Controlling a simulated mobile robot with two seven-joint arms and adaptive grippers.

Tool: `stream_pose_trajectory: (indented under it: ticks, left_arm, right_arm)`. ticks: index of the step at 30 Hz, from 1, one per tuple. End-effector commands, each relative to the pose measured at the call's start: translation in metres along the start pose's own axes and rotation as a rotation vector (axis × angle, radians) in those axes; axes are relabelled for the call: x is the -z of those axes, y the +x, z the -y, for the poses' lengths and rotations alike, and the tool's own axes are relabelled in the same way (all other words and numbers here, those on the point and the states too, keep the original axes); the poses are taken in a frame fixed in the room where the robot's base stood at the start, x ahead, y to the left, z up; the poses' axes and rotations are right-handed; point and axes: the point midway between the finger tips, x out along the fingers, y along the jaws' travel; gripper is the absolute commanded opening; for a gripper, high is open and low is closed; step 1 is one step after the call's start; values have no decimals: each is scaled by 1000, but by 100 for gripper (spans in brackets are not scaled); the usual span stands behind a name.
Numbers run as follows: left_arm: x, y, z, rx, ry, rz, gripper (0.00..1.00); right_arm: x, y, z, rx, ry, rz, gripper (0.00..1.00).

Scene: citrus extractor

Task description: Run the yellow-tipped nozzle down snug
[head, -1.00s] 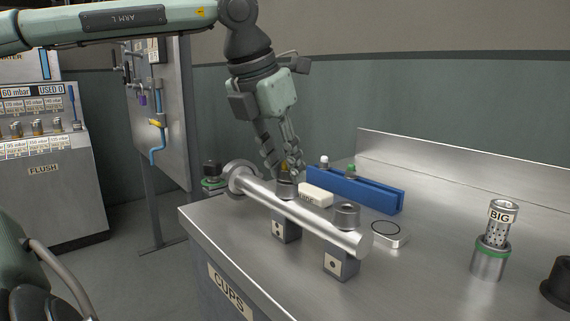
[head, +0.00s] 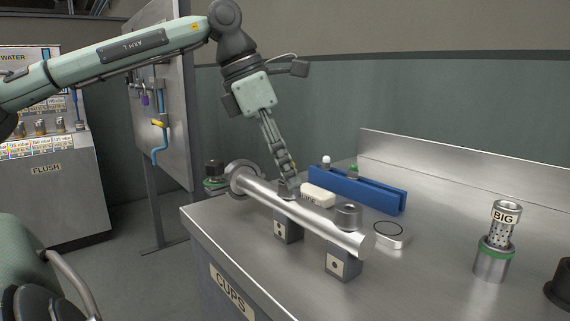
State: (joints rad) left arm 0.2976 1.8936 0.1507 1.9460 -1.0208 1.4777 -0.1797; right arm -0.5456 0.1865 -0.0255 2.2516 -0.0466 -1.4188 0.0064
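A bright metal pipe (head: 322,226) lies across the near part of the bench, with two dark-topped sockets. The far socket (head: 288,186) is under my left gripper (head: 289,180), whose fingers point down at it, seen nearly edge-on. They overlap in this view, so their opening does not show. The yellow-tipped nozzle is not clearly visible now; the fingers hide the spot over the far socket. The near socket (head: 348,213) shows an open dark top. My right gripper is not in view.
A blue rack (head: 372,192) behind the pipe holds a white-tipped (head: 326,162) and a green-tipped nozzle (head: 353,172). A white block (head: 318,195), a round-marked pad (head: 391,234) and a perforated BIG cup (head: 501,230) stand on the bench.

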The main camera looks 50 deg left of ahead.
Motion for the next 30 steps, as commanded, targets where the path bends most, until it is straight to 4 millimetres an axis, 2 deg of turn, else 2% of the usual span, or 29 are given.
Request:
stream_pose_trajectory:
  ticks: [4, 7, 22, 25, 30]
  left_arm:
    - [-1, -1, 0, -12, -19, 1, 38]
    - [-1, -2, 1, -58, -119, 1, 38]
    - [-3, -1, 5, -372, -868, 0, 38]
    - [-4, -1, 6, -400, -947, 4, 38]
    - [-4, -1, 6, -404, -972, 7, 38]
  right_arm:
    - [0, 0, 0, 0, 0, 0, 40]
    - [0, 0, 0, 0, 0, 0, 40]
    - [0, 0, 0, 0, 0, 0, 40]
    - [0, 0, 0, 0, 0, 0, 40]
    - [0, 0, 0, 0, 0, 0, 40]
